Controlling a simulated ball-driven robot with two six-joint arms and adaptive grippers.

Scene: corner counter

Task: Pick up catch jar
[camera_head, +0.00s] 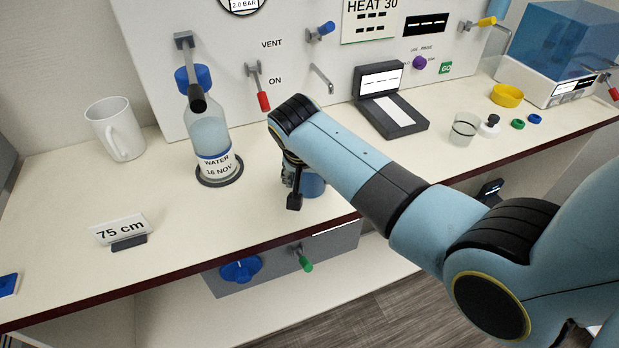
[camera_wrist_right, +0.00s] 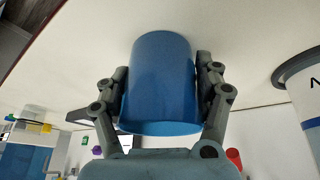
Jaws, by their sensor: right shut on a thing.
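The catch jar is a blue cylinder (camera_wrist_right: 160,85), seen close up in the right wrist view between the two fingers. My right gripper (camera_wrist_right: 160,95) is shut on it, with a finger against each side. In the head view, the jar (camera_head: 313,184) shows only in part, near the counter's front edge, behind my right gripper (camera_head: 296,185) and wrist. I cannot tell whether the jar's base touches the counter. My left gripper is not in view.
A water bottle (camera_head: 211,140) with a blue cap stands on a dark ring left of the jar. A white mug (camera_head: 116,130) and a "75 cm" sign (camera_head: 121,230) stand further left. A black open case (camera_head: 390,108) and a glass beaker (camera_head: 463,130) stand to the right.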

